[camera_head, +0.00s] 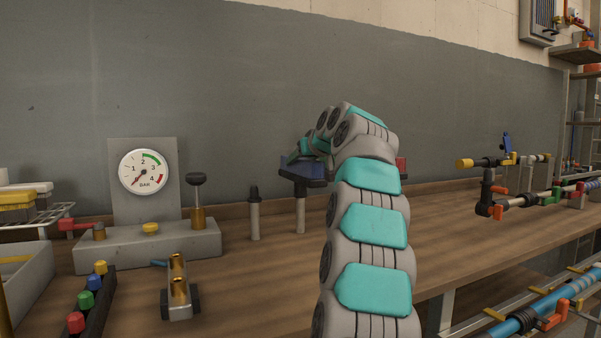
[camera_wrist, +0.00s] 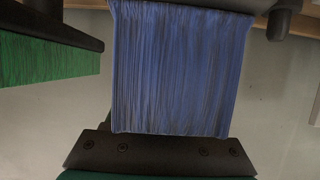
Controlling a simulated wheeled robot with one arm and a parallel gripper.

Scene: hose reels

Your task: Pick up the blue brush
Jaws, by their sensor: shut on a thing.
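The blue brush (camera_wrist: 180,70) fills the middle of the wrist view, its bristles close to the camera. The dark screwed plate of my gripper (camera_wrist: 160,150) lies across the bottom of that view, right against the brush. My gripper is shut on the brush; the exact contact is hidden. In the head view, a dark blue block (camera_head: 290,163), which looks like the brush, shows at the end of my arm, above a grey post on the bench. My fingers are mostly hidden there behind my own arm.
A green brush (camera_wrist: 45,60) hangs close at the left in the wrist view. On the wooden bench (camera_head: 245,275) stand a grey post (camera_head: 255,215), a gauge block (camera_head: 148,245) and a brass fitting (camera_head: 179,290). A pipe assembly (camera_head: 510,200) is at the right.

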